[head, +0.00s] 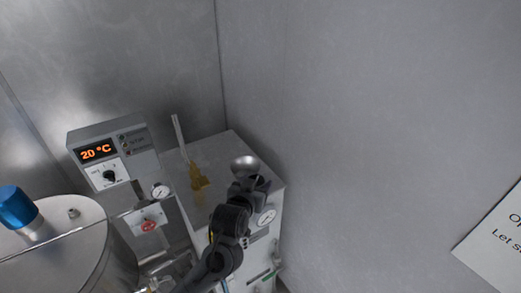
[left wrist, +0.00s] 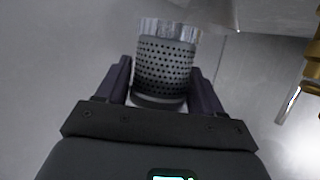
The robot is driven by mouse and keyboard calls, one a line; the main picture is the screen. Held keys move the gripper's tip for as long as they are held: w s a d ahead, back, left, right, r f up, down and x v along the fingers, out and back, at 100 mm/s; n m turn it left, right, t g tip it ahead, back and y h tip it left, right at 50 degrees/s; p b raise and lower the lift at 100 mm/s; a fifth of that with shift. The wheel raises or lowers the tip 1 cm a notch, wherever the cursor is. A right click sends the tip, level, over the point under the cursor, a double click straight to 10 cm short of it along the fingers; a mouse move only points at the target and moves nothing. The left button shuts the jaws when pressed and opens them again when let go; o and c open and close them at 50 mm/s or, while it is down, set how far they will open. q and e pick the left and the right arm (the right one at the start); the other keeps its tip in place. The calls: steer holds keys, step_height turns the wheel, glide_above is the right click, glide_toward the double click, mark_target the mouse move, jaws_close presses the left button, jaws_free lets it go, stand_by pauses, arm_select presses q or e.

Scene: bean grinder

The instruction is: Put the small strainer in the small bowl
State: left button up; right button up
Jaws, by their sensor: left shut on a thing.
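The small strainer (left wrist: 165,68) is a grey metal cylinder full of small holes. In the left wrist view it sits between the two dark fingers of my left gripper (left wrist: 160,85), which is shut on it. In the head view my left gripper (head: 252,183) is above the white cabinet top, and I cannot make out the strainer there. A small round silver bowl (head: 244,162) shows just beyond the gripper. A shiny metal shape at the top of the left wrist view, probably this bowl (left wrist: 215,12), is close beyond the strainer. My right gripper is not in view.
A brass fitting (head: 197,180) with a clear upright tube (head: 179,135) stands left of the bowl on the cabinet (head: 222,148). A temperature controller (head: 110,155) and a steel vessel (head: 75,255) are further left. A grey wall (head: 380,120) is close on the right.

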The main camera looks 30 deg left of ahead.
arm_select(q)
steer(key=w+a+r+n+y+p, duration=0.1)
steer(key=w+a+r+p, duration=0.2)
steer(key=r, duration=0.5)
steer(key=w+a+f+p, duration=0.3)
steer(key=w+a+f, duration=0.2)
steer(key=a+f, duration=0.5)
steer(key=shift+w+a, duration=0.4)
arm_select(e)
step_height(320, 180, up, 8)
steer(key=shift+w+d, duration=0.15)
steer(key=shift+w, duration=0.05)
arm_select(q)
steer(key=shift+f, duration=0.1)
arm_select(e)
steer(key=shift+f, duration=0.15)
arm_select(q)
steer(key=shift+f, duration=0.25)
steer(key=o, duration=1.2)
